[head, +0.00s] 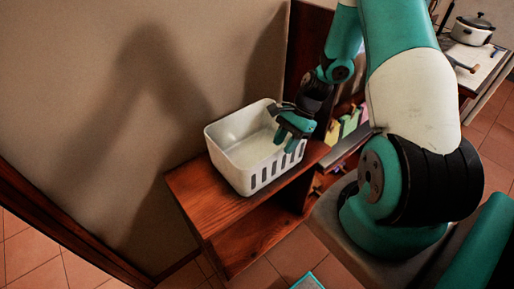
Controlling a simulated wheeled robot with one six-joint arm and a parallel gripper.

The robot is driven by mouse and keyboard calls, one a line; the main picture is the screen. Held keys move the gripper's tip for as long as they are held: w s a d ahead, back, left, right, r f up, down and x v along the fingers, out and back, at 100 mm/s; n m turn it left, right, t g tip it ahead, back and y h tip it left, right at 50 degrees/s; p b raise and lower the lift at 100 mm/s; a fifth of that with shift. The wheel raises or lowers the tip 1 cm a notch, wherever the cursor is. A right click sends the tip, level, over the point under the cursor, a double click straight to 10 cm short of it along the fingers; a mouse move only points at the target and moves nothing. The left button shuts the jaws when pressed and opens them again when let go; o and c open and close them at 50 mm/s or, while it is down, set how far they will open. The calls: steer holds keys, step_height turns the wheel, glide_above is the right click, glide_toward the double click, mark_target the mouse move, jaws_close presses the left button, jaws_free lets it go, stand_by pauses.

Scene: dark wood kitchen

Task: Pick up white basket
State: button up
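The white basket (228,160) stands upright on the brown wooden shelf unit (215,211), against the wall. It has slots along its front side, and the part of its inside that I can see looks empty. My gripper (291,136) is at the basket's right rim, with its teal fingers reaching down over that edge. The fingers overlap the rim in the picture, and I cannot tell whether they touch or grip it. My gripper hides part of the right rim.
The beige wall (110,100) is close behind the basket. Several small coloured items (350,122) stand on the shelf unit to the right. A white pot (472,29) with a dark lid stands on a counter at the top right. Tiled floor (292,255) is in front.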

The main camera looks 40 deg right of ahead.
steer(key=shift+x, duration=1.4)
jaws_close()
